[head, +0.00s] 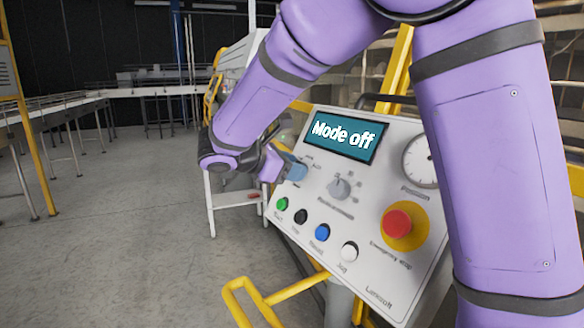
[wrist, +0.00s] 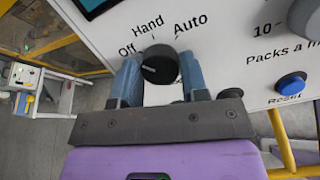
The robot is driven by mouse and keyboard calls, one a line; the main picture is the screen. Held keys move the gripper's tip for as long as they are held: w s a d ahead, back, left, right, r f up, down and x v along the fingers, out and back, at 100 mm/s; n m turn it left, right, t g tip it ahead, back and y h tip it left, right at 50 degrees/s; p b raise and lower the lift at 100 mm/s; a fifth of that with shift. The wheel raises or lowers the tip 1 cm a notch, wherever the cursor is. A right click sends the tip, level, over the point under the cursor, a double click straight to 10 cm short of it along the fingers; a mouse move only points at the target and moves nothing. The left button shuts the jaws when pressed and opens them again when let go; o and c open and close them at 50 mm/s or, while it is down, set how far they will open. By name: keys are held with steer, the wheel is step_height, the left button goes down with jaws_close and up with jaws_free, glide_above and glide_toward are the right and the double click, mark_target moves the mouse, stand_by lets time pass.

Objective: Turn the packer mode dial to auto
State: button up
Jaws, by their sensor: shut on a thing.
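The mode dial (wrist: 160,62) is a round black knob on the pale control panel (wrist: 225,50). The labels Off, Hand and Auto run around its top from left to right. A pale mark on the knob points left, towards the Off side. My gripper (wrist: 159,74) has its blue fingers on the left and right sides of the knob and is shut on it. In the head view my gripper (head: 295,168) is at the panel's upper left, below the screen, and hides the dial. The screen (head: 343,134) reads "Mode off".
A grey packs-a-minute knob (head: 340,187) sits right of my gripper. Below are green (head: 282,204), black (head: 300,216), blue (head: 322,232) and white (head: 349,251) buttons. A red emergency stop (head: 398,223) and a gauge (head: 420,160) are farther right. Open floor lies left.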

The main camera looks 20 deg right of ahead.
steer(key=m, duration=0.4)
steer(key=shift+m+g, duration=0.3)
steer(key=shift+m, duration=0.1)
steer(key=m, duration=0.5)
steer(key=shift+g, duration=0.4)
steer(key=m, duration=0.4)
steer(key=shift+m, duration=0.3)
steer(key=shift+w+a+m+g+y, duration=0.1)
steer(key=shift+m+g+y, duration=0.35)
steer(key=shift+m, duration=1.95)
steer(key=o, duration=0.9)
